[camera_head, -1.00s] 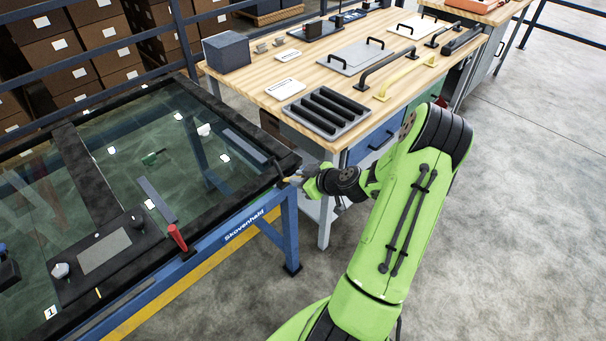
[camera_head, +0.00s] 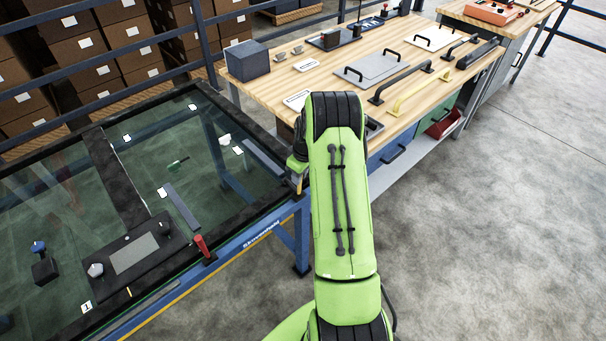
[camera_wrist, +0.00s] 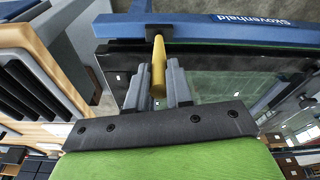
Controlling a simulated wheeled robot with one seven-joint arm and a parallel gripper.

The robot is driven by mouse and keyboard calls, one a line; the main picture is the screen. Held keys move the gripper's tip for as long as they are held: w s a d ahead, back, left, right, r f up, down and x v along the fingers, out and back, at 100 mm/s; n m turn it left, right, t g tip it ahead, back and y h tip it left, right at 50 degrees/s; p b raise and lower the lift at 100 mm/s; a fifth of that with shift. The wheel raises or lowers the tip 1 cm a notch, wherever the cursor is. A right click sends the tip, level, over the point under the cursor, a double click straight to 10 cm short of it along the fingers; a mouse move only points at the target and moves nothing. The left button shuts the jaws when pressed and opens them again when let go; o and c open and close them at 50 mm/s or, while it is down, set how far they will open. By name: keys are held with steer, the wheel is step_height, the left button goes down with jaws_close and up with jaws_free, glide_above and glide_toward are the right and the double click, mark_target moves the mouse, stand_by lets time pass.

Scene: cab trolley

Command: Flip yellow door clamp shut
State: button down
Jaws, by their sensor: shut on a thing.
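The yellow door clamp (camera_wrist: 158,66) shows in the wrist view as a yellow handle running from a dark pivot at the blue frame bar down between my fingers. My gripper (camera_wrist: 156,88) is shut on this handle, with one grey finger on each side. In the head view my own arm hides most of the gripper and the clamp, near the right corner of the glass door. The door (camera_head: 130,158) lies flat in a black border on a blue frame (camera_head: 262,226). The clamp's exact angle is hard to tell.
A red clamp handle (camera_head: 203,248) stands on the door's front edge. A dark panel with knobs (camera_head: 133,254) lies on the glass. A wooden workbench (camera_head: 268,88) with handles and plates stands close behind my arm. The floor (camera_head: 500,210) to the right is clear.

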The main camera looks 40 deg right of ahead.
steer(key=shift+w+g, duration=0.3)
stand_by(0.4)
steer(key=c, duration=1)
jaws_free()
steer(key=r, duration=0.5)
steer(key=s+r, duration=0.1)
steer(key=r, duration=0.4)
steer(key=s+r+p, duration=0.1)
steer(key=r, duration=0.4)
steer(key=shift+d+r, duration=0.1)
steer(key=shift+r, duration=0.2)
